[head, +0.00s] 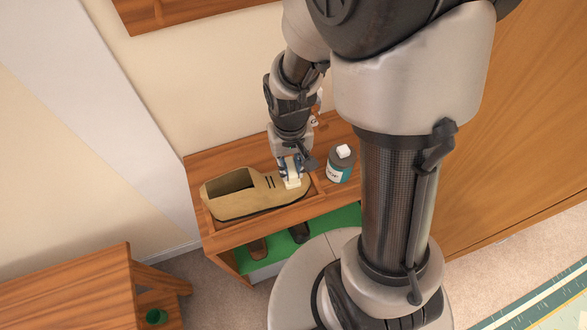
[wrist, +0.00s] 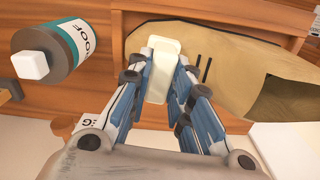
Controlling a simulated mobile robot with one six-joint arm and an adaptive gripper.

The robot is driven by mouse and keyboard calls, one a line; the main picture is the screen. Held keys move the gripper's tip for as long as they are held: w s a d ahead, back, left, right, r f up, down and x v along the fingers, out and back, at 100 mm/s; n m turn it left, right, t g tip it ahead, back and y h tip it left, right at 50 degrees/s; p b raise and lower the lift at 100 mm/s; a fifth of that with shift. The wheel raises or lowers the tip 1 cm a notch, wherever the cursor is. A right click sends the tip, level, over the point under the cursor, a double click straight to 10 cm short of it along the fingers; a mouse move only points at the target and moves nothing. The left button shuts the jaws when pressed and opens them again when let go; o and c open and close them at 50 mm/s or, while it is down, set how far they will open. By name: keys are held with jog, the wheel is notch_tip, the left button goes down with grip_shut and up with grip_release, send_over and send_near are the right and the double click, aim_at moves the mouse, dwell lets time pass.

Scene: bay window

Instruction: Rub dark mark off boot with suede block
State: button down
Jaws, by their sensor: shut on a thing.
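The tan boot (head: 243,193) lies on the wooden bench top in the head view, its opening to the left and its toe to the right. In the wrist view the boot (wrist: 230,68) fills the upper right, with short black lines on it. My gripper (head: 291,178) is over the toe end, shut on the pale suede block (wrist: 160,68). The block also shows in the head view (head: 292,184), at the boot's toe. It appears to touch the boot, but I cannot be sure. I cannot see the dark mark; the block and fingers may cover it.
A grey bottle with a white cap and teal label (head: 340,165) stands right of the toe, close to my gripper. The bench (head: 225,236) has a raised rim and a green lower shelf (head: 335,221). A wooden table (head: 75,290) stands at the lower left.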

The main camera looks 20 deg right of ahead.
jog(key=shift+w+r+p, duration=0.1)
jog(key=shift+w+p, duration=0.2)
jog(key=shift+w, duration=1.6)
jog(key=shift+s, duration=3.55)
jog(key=shift+w, duration=3.6)
jog(key=shift+s+f, duration=0.15)
jog(key=shift+s, duration=1.05)
jog(key=shift+s+f, duration=0.1)
jog(key=shift+s, duration=1.05)
jog(key=shift+s+r, duration=0.1)
jog(key=shift+s, duration=1.25)
jog(key=shift+w, duration=3.65)
jog(key=shift+s+r, duration=0.1)
jog(key=shift+s, duration=3.45)
jog(key=shift+w, duration=1.75)
jog(key=shift+w+p, duration=0.45)
jog(key=shift+w, duration=1.35)
